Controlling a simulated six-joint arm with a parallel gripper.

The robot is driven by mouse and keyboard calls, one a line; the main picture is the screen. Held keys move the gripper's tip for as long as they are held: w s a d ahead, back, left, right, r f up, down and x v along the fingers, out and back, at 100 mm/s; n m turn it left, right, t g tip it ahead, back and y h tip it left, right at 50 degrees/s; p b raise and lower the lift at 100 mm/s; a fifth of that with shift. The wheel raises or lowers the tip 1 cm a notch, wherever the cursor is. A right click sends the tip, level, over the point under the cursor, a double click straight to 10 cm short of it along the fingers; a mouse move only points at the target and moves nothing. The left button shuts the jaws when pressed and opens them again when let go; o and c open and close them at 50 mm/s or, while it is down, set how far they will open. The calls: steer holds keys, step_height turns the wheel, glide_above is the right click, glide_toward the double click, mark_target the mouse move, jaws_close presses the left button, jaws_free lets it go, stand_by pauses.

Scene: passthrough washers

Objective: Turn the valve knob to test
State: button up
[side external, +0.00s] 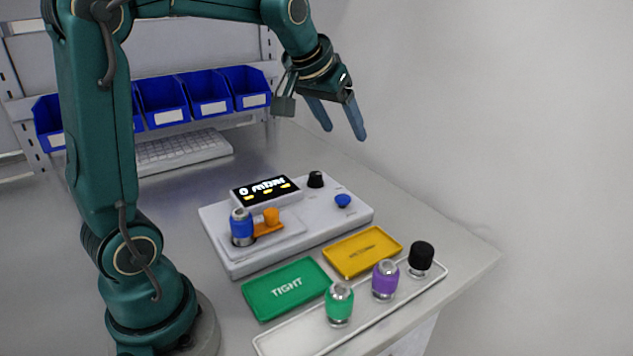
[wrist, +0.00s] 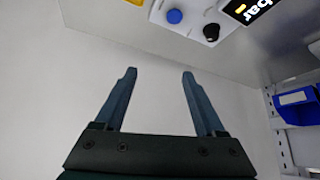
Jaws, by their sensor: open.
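The white test unit (side external: 300,243) lies on the bench with a black knob (side external: 315,179) at its back right, beside the display. This black knob looks like the valve knob; I cannot read any marking around it. It also shows at the top of the wrist view (wrist: 211,32). A blue round button (side external: 343,200) sits in front of it, also in the wrist view (wrist: 174,16). My gripper (side external: 343,130) is open and empty, raised above and behind the unit, apart from the knob. Its two fingers (wrist: 159,74) point toward the unit in the wrist view.
A blue-collared fitting (side external: 242,227) and an orange clamp (side external: 269,220) stand on the unit. Green (side external: 262,304) and yellow (side external: 379,243) trays and a white tray (side external: 292,341) with green, purple and black fittings lie in front. Blue bins (side external: 163,100) line the back.

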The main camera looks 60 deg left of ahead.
steer(key=w+a+f+n+g, duration=0.2)
steer(key=w+a+f, duration=0.3)
steer(key=a, duration=0.4)
steer(key=n+g, duration=0.1)
glide_above(315, 173)
steer(key=s+d, duration=0.1)
steer(key=s, duration=0.1)
steer(key=f, duration=0.8)
steer(key=shift+d, duration=0.2)
steer(key=shift+y, duration=0.3)
steer(key=shift+x, duration=2.2)
steer(key=shift+w, duration=0.1)
jaws_close()
